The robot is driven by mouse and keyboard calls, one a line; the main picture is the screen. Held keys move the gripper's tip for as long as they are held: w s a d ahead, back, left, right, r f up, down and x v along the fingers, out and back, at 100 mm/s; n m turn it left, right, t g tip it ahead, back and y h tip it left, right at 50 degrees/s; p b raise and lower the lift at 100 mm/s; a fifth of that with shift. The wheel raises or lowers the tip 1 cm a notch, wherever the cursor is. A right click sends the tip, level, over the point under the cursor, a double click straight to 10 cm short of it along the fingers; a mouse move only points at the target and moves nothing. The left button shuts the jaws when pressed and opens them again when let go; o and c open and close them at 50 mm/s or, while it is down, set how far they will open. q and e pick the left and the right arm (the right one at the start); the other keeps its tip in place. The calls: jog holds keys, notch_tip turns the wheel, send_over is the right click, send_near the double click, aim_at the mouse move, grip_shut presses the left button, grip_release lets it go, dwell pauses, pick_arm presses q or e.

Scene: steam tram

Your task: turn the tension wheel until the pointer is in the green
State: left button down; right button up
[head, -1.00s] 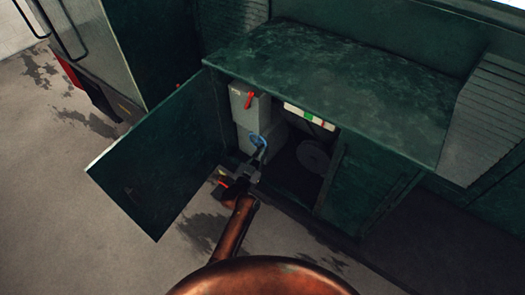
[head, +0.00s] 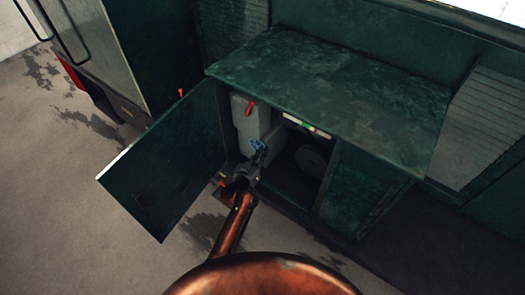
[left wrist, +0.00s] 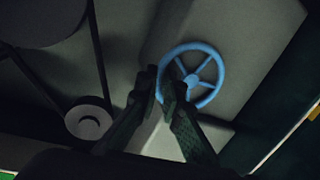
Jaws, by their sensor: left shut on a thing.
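The blue spoked tension wheel (head: 256,143) is on the grey unit inside the open green cabinet. My left gripper (head: 260,154) reaches in through the doorway. In the left wrist view its two dark fingers (left wrist: 163,80) are shut on the left part of the wheel's rim, one on each side. A white gauge strip (head: 317,132) with green and red parts sits under the cabinet top, partly hidden by its edge. I cannot make out its pointer. My right gripper is not in view.
The cabinet door (head: 166,160) stands open to the left of my arm. A red lever (head: 250,107) is above the wheel. A grey pulley (left wrist: 88,122) with a belt is beside the wheel unit. The cabinet's right panel (head: 360,188) bounds the opening.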

pick_arm(q)
jog(key=shift+a+r+n, duration=0.1)
jog(key=shift+r+n, duration=0.1)
jog(key=shift+n, duration=0.2)
jog(key=c, duration=2.4)
grip_release()
jog(key=v, duration=1.2)
jog(key=shift+w, duration=0.1)
